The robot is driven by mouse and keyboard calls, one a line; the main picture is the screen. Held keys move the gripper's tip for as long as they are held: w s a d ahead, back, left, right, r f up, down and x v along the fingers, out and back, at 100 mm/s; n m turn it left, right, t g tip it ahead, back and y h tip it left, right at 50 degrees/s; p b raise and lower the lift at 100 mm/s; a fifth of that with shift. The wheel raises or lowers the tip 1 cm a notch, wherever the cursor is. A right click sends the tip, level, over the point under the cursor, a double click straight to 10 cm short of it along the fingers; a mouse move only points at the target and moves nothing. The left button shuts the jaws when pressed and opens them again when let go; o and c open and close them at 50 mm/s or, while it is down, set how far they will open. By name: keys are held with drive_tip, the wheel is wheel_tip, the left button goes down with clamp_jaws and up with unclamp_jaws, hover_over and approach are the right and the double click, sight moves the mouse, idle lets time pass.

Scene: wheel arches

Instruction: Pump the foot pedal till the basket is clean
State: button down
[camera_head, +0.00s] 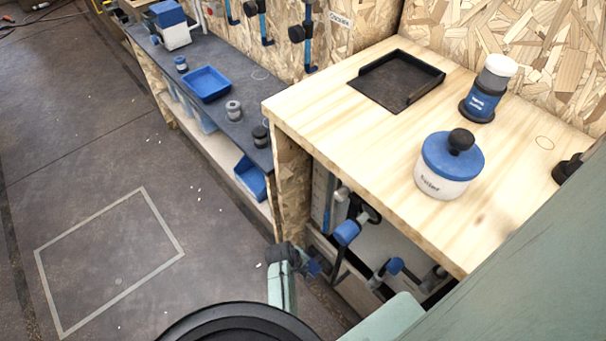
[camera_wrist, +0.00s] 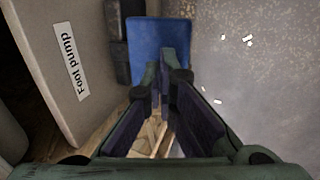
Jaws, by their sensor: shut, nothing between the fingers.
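The foot pump's blue pedal (camera_wrist: 158,32) is at the top middle of the wrist view, beside a panel with a "Foot pump" label (camera_wrist: 72,60). My gripper (camera_wrist: 166,72) is shut and empty, its dark fingers together in front of the pedal and covering part of it. I cannot tell whether the fingertips touch the pedal. In the head view my wrist is low, left of the wooden bench's open lower front, and the pedal is not clear there. I cannot make out the basket in either view.
The wooden bench (camera_head: 345,135) carries a black tray (camera_head: 397,80), a blue-lidded pot (camera_head: 447,168) and a blue bottle (camera_head: 487,90). Blue-tipped handles (camera_head: 347,232) stick out beneath it. A grey counter (camera_head: 222,112) runs behind. The floor at left is open, with a marked rectangle.

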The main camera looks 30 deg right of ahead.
drive_tip(key=shift+s+f, duration=0.1)
drive_tip(key=shift+f, duration=0.05)
drive_tip(key=shift+f+b, duration=1.5)
drive_tip(key=shift+f, duration=0.5)
wheel_tip(320, 180, up, 4)
drive_tip(key=p, duration=0.4)
drive_tip(key=shift+r, duration=0.2)
drive_tip(key=shift+p, duration=0.3)
wheel_tip(320, 180, up, 6)
drive_tip(key=p, duration=0.5)
